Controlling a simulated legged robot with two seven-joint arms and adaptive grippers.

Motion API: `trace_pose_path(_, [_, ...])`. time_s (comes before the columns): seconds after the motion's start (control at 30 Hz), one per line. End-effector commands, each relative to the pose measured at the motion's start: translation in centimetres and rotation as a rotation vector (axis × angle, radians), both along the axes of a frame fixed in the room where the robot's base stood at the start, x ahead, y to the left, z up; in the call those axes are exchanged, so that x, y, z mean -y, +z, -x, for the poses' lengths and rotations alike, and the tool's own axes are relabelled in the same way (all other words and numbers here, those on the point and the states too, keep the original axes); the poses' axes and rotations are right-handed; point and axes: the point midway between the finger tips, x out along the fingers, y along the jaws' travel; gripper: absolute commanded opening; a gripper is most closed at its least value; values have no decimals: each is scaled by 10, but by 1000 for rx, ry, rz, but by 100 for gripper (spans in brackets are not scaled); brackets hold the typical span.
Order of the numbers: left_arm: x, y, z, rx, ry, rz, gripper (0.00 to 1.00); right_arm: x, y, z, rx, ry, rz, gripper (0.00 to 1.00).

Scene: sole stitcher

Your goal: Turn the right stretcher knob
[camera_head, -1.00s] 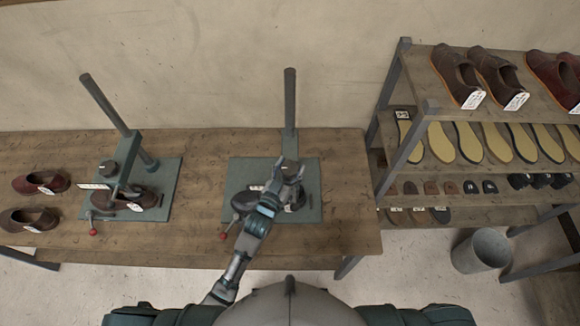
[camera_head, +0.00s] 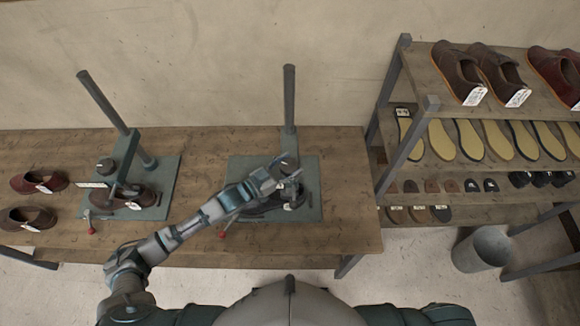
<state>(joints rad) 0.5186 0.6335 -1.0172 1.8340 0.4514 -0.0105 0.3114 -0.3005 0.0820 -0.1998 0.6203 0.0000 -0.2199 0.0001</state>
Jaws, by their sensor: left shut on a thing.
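The right stretcher stands on the bench, with a green base plate (camera_head: 310,212) and a tall grey post (camera_head: 289,100). Its knob is hidden under my left gripper. A dark shoe (camera_head: 262,208) with a white tag sits on this stretcher, partly covered by my arm. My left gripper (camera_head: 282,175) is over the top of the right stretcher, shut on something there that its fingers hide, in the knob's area. A red-tipped lever (camera_head: 223,234) sticks out at the front of the stretcher. My right gripper is not in view.
The left stretcher (camera_head: 120,105) holds another shoe (camera_head: 133,198). Two loose shoes (camera_head: 38,182) lie at the bench's left end. A shelf rack (camera_head: 431,103) with shoes and soles stands right of the bench (camera_head: 345,180). A grey bin (camera_head: 482,250) is on the floor.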

Motion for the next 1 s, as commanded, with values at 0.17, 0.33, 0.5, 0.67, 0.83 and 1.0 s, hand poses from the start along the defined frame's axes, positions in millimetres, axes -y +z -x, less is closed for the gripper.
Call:
trace_pose_path(0.17, [-1,0,-1,3,-25,-2,28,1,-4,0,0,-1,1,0])
trace_pose_path(0.33, [-1,1,-1,2,-29,-2,28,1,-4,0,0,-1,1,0])
trace_pose_path(0.5, [-1,1,-1,4,-29,-1,28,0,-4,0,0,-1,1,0])
trace_pose_path(0.67, [-1,1,-1,4,-29,-1,87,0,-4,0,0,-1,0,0])
trace_pose_path(0.83, [0,1,0,3,-30,-1,88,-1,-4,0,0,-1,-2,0])
trace_pose_path(1.0, [-1,1,0,2,-30,-1,88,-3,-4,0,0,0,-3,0])
